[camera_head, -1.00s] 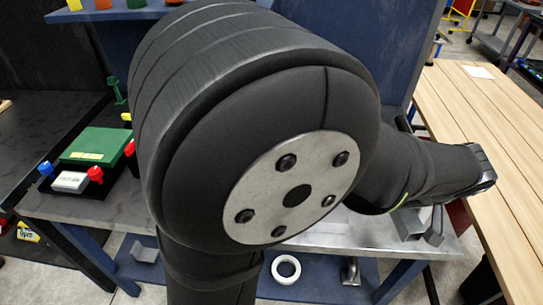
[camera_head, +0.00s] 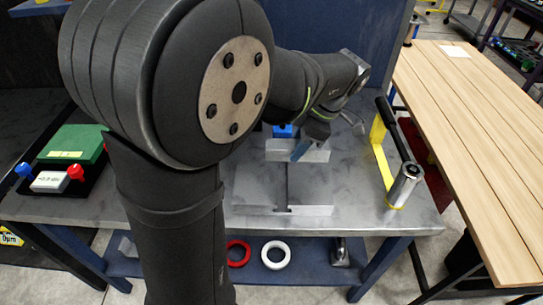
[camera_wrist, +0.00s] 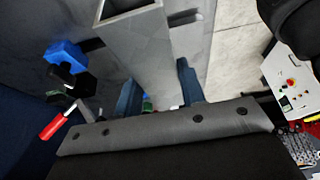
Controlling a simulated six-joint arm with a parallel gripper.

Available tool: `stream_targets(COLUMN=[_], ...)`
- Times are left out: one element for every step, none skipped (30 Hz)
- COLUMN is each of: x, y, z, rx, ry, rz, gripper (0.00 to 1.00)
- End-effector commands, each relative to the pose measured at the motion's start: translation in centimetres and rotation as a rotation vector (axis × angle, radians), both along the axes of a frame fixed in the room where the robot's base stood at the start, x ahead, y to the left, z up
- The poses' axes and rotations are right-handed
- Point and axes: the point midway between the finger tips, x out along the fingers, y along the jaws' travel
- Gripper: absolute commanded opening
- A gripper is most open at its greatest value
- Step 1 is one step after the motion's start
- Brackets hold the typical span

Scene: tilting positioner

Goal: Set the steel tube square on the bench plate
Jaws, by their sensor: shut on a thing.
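The steel tube (camera_wrist: 152,45) is a grey, square, hollow section. In the wrist view it runs between the two blue fingers of my gripper (camera_wrist: 158,92), with an open end towards the top. In the head view my gripper (camera_head: 301,150) is over the rear edge of a grey slotted plate (camera_head: 258,190) on the bench. A pale grey piece (camera_head: 275,151) beside the visible blue finger appears to be the tube. I cannot tell whether it touches the plate or sits square, as the gripper and arm hide part of it.
A blue clamp (camera_wrist: 64,55) with a red handle (camera_wrist: 52,126) stands close to the tube. A yellow-and-black frame with a steel cylinder (camera_head: 405,186) is at the bench's right. A black tray with a green box (camera_head: 73,143) is at left. The bench front right is clear.

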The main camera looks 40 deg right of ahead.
Motion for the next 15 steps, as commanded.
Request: stream_targets(x=[1.3,1.9,2.8,3.4,4.1,4.9,5.5,6.0,6.6,7.1,7.4,7.8,8.1,8.3,8.5], y=[0.1,0.2,0.2,0.2,0.3,0.3,0.3,0.3,0.3,0.3,0.3,0.3,0.3,0.3,0.3], z=[-0.7,-1.1,-1.6,-2.0,-2.4,-2.9,-3.3,-3.5,-3.9,-4.2,-4.4,-4.7,-4.8,-4.9,-5.0], rx=[0.001,0.002,0.002,0.002,0.002,0.001,0.001,0.001,0.000,0.000,0.000,0.000,-0.002,-0.002,-0.002], ry=[0.000,0.000,0.001,0.000,0.000,0.000,0.000,0.000,0.000,0.000,0.000,0.000,0.000,-0.001,0.000], rz=[0.006,0.005,0.005,0.005,0.005,0.003,0.004,0.003,0.001,0.001,0.001,0.001,0.001,-0.001,-0.002], gripper=[0.00,0.00,0.00,0.00,0.00,0.00,0.00,0.00,0.00,0.00,0.00,0.00,0.00,0.00,0.00])
